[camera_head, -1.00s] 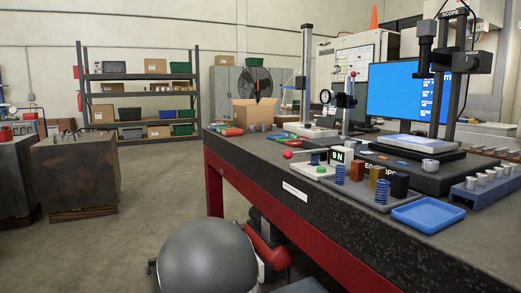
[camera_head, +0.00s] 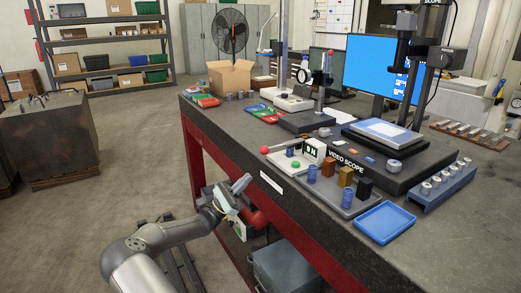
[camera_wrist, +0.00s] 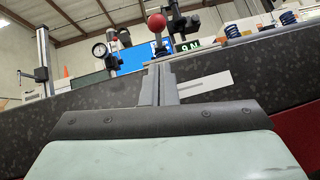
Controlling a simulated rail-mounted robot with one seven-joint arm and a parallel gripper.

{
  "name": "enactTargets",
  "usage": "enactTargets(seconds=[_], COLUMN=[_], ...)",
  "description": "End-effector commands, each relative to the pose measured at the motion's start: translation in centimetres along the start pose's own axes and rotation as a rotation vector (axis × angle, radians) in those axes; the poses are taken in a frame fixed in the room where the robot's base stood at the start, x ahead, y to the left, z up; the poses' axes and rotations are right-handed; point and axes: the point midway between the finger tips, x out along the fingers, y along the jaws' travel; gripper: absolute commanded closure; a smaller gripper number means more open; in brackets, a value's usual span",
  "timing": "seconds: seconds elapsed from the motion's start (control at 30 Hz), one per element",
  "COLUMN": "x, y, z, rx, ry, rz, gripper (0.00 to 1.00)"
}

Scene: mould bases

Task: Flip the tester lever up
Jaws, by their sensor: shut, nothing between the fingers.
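The tester (camera_head: 303,160) stands near the front edge of the bench, with a small green-on-dark display reading in N (camera_head: 314,150). Its lever (camera_head: 280,146) lies nearly level and ends in a red ball (camera_head: 264,150) near the bench edge. In the wrist view a red ball (camera_wrist: 156,22) shows above the fingertips, left of the display (camera_wrist: 187,46). My gripper (camera_head: 243,181) is shut and empty, in front of the bench edge and lower than the ball. The fingers also show in the wrist view (camera_wrist: 158,70), apart from the ball.
A blue tray (camera_head: 384,222) and a base with springs and blocks (camera_head: 340,200) sit right of the tester. The video scope (camera_head: 375,165) stands behind. Another post with a red knob (camera_head: 328,48) stands farther back. Open floor lies left of the bench.

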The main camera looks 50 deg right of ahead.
Motion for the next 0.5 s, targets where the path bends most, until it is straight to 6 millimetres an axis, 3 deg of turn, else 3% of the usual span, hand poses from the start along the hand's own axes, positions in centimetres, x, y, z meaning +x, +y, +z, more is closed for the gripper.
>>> enactTargets(seconds=[0.37, 0.5], x=[0.1, 1.2], y=[0.2, 0.1], z=[0.1, 0.1], rx=[-0.001, -0.001], ry=[-0.008, -0.008], rz=[0.006, 0.004], gripper=[1.00, 1.00])
